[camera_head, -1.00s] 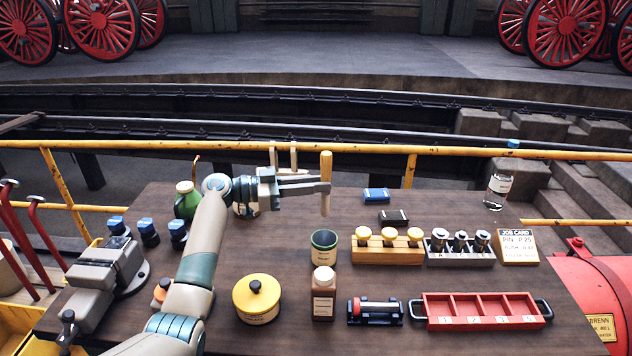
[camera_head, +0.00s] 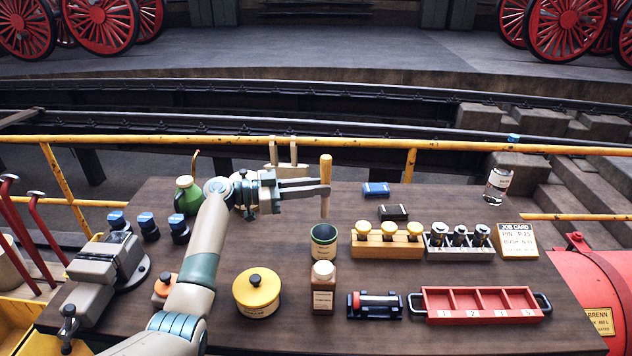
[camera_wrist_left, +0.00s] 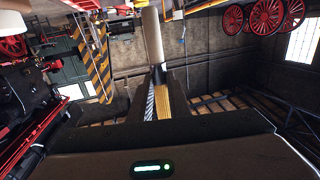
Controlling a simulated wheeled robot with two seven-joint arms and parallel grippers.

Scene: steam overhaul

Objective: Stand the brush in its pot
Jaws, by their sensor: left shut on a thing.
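In the left wrist view the brush (camera_wrist_left: 152,35) rises from between the fingers (camera_wrist_left: 163,95). The pot (camera_head: 324,240) is a green-rimmed cylinder with a pale label and a dark open mouth. My right gripper is not in view.
A brown bottle (camera_head: 323,290) stands just in front of the pot. A wooden block with yellow-topped pieces (camera_head: 387,245) is close on its right. A yellow tin (camera_head: 257,293) and a red tray (camera_head: 480,318) are nearer the front. Blue and black boxes lie behind.

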